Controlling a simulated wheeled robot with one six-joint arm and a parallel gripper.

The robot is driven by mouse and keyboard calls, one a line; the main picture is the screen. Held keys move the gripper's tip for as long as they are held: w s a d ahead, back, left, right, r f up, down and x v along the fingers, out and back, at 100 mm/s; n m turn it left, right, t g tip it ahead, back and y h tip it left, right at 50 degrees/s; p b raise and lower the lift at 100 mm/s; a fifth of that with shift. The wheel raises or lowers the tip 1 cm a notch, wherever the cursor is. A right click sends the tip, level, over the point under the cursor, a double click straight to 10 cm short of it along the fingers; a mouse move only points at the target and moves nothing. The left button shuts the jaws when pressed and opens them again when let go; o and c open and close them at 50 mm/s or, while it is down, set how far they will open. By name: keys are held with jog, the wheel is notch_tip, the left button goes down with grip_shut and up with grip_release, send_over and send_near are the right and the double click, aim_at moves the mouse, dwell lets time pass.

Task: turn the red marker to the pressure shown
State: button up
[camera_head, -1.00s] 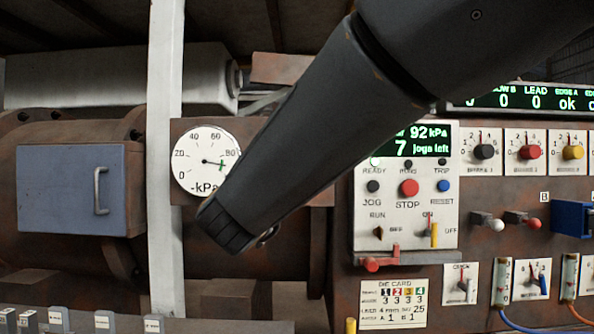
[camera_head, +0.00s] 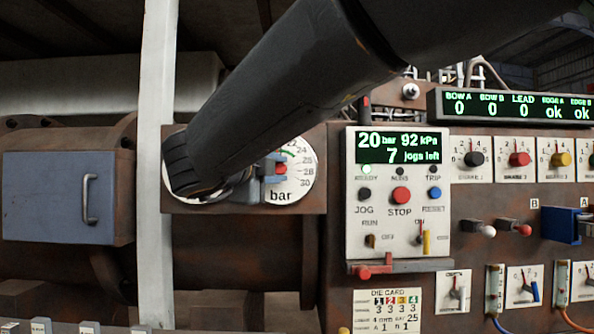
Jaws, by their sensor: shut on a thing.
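The white bar gauge (camera_head: 301,172) is partly covered by my arm and gripper. Its numbers from about 22 to 30 show on the right side, with a bit of green near the top. My gripper (camera_head: 272,169) is at the middle of this dial, shut, with its blue-grey fingers against the face. A small red piece, apparently the red marker (camera_head: 281,168), shows at the fingertips. Where the marker and the needle point is hidden. The display (camera_head: 403,146) reads 20 bar, 92 kPa and 7 jogs left.
The control panel (camera_head: 354,240) beside the gauge carries JOG, STOP (camera_head: 400,195) and RESET buttons, with a red-handled lever (camera_head: 372,270) below. Several selector knobs and toggles stand to the right. A blue-grey box (camera_head: 60,198) is at the left. My arm hides the kPa gauge.

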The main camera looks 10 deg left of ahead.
jog(key=shift+m+g, duration=0.4)
jog(key=shift+m, duration=0.3)
jog(key=o, duration=1.1)
jog(key=shift+c, duration=0.2)
jog(key=s+a, duration=0.1)
jog(key=s, duration=0.6)
jog(key=shift+s+r+b, duration=0.3)
jog(key=shift+s+b, duration=0.05)
jog(key=shift+b, duration=0.1)
jog(key=shift+a, duration=0.1)
